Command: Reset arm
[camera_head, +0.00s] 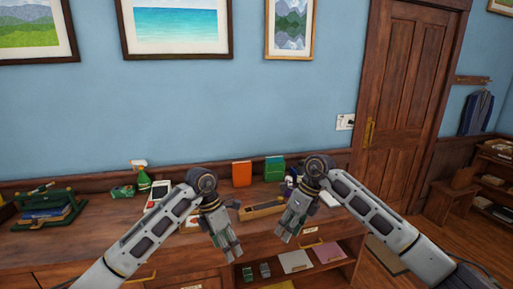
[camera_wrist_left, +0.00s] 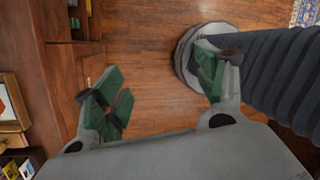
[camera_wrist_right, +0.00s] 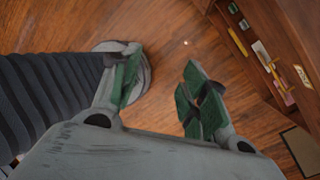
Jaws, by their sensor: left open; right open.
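My left gripper (camera_head: 229,246) hangs fingers-down in front of the wood counter's front edge. In the left wrist view its green-padded fingers (camera_wrist_left: 164,90) are apart with nothing between them. My right gripper (camera_head: 287,233) also hangs fingers-down, just to the right of the left one, in front of the counter. In the right wrist view its fingers (camera_wrist_right: 160,88) are apart and empty, with bare floor beyond. Both arms reach in from the lower corners and bend at the wrists. The two grippers are apart from each other.
The wood counter (camera_head: 60,240) carries a green book rack (camera_head: 45,213), a spray bottle (camera_head: 142,178), an orange book (camera_head: 242,174), a green book (camera_head: 274,168) and a wooden tray (camera_head: 262,210). A shelf below holds papers (camera_head: 295,261). A door (camera_head: 405,90) and stool (camera_head: 450,195) stand right.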

